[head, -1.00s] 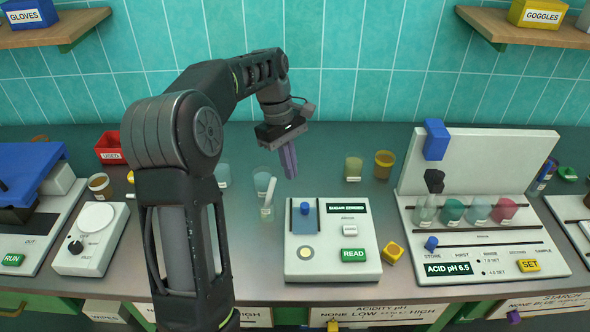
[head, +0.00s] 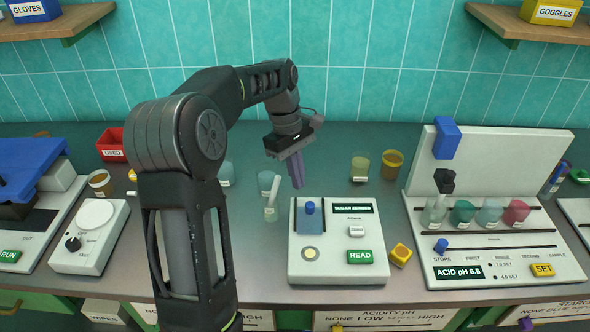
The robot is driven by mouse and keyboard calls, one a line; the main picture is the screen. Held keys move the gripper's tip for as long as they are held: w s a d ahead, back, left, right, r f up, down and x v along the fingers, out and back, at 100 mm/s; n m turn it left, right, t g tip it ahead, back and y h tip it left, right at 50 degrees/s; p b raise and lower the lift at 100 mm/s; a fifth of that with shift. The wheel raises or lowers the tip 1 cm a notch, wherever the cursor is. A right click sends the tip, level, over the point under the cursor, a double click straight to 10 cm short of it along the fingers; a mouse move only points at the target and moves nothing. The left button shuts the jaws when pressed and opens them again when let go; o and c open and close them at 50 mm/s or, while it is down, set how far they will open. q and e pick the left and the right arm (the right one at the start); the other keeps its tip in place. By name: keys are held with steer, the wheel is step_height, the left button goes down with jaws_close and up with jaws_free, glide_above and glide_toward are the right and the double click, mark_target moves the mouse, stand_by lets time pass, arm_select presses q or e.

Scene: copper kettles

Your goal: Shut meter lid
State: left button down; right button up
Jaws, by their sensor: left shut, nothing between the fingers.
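The meter is a white box (head: 338,268) on the bench, with a dark display reading something like "SUGAR", a small white button and a green READ button (head: 360,256). Its lid (head: 311,222) is a blue-grey plate with a blue knob (head: 310,207), between dark rails at the box's upper left. A round pale well (head: 311,254) shows uncovered in front of the lid. My left gripper (head: 297,177) has purple fingers, shut and empty, pointing down above and behind the lid, apart from the knob. My right gripper is not in view.
A beaker with a white stick (head: 271,205) stands close left of the meter. A yellow cube (head: 400,254) is at its right. Amber and olive cups stand behind. The acid pH station (head: 500,262) is at the right. A white dial device (head: 84,243) is at the left.

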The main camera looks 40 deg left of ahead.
mark_target(303, 223)
arm_select(q)
steer(key=shift+p+x, duration=0.3)
steer(key=shift+x, duration=2.05)
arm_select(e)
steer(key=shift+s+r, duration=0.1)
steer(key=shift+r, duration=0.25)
arm_select(q)
steer(key=shift+s+d, duration=0.2)
steer(key=shift+s, duration=0.1)
steer(key=s+d, duration=0.1)
steer(key=s, duration=0.1)
steer(key=s+d+b, duration=0.1)
steer(key=d, duration=0.1)
steer(key=shift+s, duration=0.4)
steer(key=s+d, duration=0.2)
steer(key=s, duration=0.1)
steer(key=shift+s+d+r, duration=0.1)
steer(key=shift+d+r, duration=0.05)
steer(key=shift+w+f, duration=0.2)
steer(key=shift+w, duration=0.05)
steer(key=shift+r, duration=0.1)
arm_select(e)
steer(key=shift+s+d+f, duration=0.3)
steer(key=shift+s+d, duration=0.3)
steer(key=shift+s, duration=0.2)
